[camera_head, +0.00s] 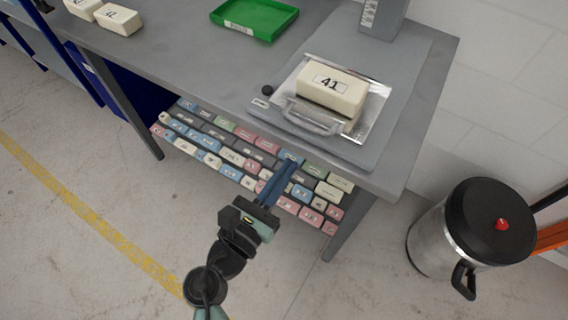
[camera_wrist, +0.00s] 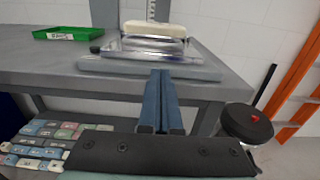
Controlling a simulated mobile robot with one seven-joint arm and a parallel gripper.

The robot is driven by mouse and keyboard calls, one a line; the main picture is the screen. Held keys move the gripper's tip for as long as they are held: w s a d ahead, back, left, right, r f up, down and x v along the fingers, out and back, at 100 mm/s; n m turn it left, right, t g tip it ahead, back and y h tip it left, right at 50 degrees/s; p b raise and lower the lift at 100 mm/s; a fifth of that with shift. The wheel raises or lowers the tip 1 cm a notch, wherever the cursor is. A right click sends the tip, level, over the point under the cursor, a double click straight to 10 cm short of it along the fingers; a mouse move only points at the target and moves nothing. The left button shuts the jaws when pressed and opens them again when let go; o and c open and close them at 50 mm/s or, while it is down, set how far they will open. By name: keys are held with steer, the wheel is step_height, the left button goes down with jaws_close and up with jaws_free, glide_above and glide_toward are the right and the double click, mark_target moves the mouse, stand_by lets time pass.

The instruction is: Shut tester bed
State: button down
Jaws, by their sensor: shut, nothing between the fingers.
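The tester bed (camera_head: 374,118) is a shiny metal tray with a handle (camera_head: 311,119) on its front side. It sits on a grey base plate (camera_head: 408,80) at the right end of the table. A cream foam block labelled 41 (camera_head: 333,88) lies on it. The bed also shows in the wrist view (camera_wrist: 124,45), with the block (camera_wrist: 155,29) on top. My gripper (camera_head: 290,163) is shut and empty, in front of the table edge and apart from the handle. In the wrist view its blue fingers (camera_wrist: 161,75) point toward the base plate.
The tester column (camera_head: 382,18) stands behind the bed. A green tray (camera_head: 256,17) and cream blocks (camera_head: 119,19) lie on the table (camera_head: 190,62). A shelf of labelled foam blocks (camera_head: 232,157) is below. A bin (camera_head: 484,225) stands at right. The floor in front is clear.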

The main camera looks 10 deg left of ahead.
mark_target(319, 122)
steer(key=x, duration=1)
steer(key=shift+w+p, duration=0.15)
steer(key=shift+p, duration=0.15)
steer(key=x, duration=0.5)
steer(key=shift+d, duration=0.1)
